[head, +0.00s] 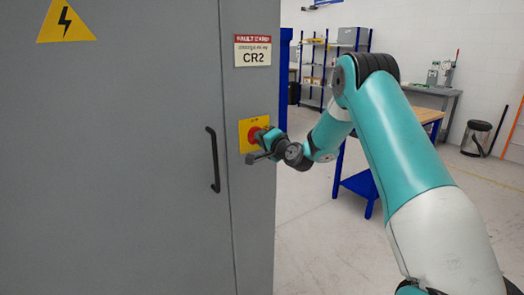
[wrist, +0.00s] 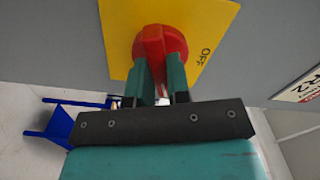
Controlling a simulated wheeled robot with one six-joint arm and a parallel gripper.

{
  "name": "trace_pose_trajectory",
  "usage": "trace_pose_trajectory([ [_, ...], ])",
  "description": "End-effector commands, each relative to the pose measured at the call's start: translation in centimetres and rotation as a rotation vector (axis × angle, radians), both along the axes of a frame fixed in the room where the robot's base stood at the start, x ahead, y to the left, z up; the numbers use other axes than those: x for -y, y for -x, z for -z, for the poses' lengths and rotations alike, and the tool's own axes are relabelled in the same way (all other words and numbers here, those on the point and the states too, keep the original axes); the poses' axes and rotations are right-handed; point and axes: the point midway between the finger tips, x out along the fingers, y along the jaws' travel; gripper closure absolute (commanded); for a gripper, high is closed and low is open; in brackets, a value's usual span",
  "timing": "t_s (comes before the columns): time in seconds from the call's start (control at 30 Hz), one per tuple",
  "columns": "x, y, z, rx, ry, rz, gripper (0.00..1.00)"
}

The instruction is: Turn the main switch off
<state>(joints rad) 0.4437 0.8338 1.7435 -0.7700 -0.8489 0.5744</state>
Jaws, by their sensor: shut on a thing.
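The main switch is a red rotary knob (wrist: 160,42) on a yellow plate (wrist: 116,30), mounted on the front of a grey cabinet (head: 120,150). The word OFF is printed on the plate, to the right of the knob in the wrist view. My gripper (wrist: 160,72) is shut on the knob's handle, with one teal finger on each side. In the head view the yellow plate (head: 246,124) shows, and my gripper (head: 264,138) covers part of the red knob. The knob's exact angle is hard to tell there.
A black door handle (head: 213,160) stands out from the cabinet left of the switch. A CR2 label (head: 253,51) is above it. A blue-legged workbench (head: 360,185) and a bin (head: 476,138) stand behind my arm. Floor to the right is open.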

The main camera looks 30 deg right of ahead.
Motion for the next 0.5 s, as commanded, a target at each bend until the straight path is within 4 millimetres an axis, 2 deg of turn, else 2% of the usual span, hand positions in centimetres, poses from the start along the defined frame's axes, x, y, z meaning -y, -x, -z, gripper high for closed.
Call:
trace_pose_trajectory([
  [0.03, 0.00, 0.03, 0.88, 0.004, 0.047, 0.000, 1.00],
  [0.5, -0.01, 0.03, 0.92, 0.019, 0.495, 0.002, 1.00],
])
